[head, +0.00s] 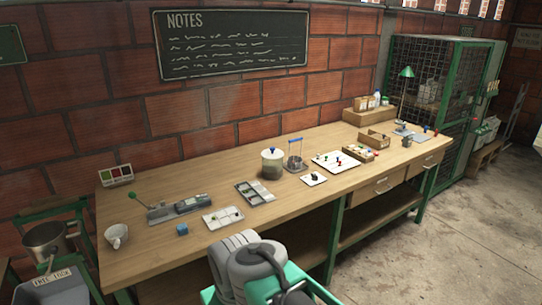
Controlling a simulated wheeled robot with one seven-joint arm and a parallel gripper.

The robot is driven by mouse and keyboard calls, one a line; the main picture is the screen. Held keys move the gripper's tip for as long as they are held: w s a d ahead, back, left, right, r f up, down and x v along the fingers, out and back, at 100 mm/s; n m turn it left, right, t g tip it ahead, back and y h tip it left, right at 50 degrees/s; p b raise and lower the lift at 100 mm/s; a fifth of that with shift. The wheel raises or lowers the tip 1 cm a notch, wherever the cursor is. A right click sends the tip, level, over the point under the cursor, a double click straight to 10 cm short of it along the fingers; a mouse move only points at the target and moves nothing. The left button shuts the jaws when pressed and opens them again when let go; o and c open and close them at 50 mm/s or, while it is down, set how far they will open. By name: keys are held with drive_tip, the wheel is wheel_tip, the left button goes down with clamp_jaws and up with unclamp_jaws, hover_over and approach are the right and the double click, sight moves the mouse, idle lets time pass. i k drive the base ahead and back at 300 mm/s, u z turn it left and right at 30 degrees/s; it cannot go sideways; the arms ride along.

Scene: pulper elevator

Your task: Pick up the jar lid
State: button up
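I cannot make out my gripper in the head view. A rounded grey and black form at the bottom centre stands in front of the bench and does not reach the jar.
The wooden workbench (160,258) runs along a brick wall. Right of the jar stands a wire holder with a blue handle (295,154). Concrete floor is open at right.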

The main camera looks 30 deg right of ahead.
sight(272, 154)
drive_tip(key=z, duration=1.3)
drive_tip(key=i, duration=1.75)
drive_tip(key=u, duration=3.3)
